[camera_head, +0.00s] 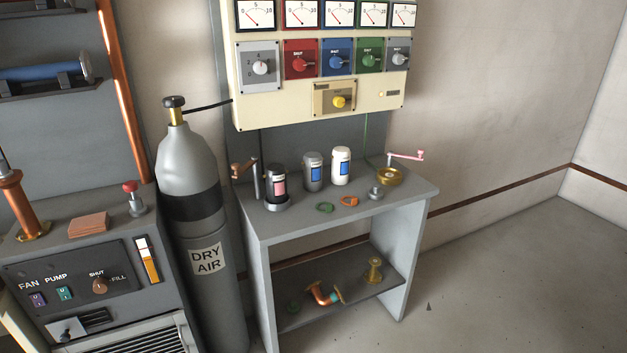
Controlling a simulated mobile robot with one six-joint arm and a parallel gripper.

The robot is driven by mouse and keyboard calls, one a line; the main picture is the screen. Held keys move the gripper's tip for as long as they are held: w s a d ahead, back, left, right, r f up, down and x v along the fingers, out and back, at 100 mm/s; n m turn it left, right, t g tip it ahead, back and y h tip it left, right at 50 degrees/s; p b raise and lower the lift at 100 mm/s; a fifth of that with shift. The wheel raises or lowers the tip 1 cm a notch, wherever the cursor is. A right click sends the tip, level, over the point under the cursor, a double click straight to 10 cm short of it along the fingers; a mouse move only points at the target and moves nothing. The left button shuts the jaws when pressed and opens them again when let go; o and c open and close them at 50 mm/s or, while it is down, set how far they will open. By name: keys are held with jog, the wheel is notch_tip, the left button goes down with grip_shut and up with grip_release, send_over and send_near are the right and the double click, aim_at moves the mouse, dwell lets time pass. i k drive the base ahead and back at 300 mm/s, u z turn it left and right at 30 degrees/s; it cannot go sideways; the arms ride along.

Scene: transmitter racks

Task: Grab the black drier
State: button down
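My gripper is not in view.
A tall grey DRY AIR cylinder (190,160) stands left of the bench. A cream gauge panel (285,105) hangs above.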

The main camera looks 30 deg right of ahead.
aim_at(276, 174)
jog(key=z, duration=0.6)
jog(key=k, duration=0.95)
jog(key=u, duration=0.05)
jog(key=i, duration=0.85)
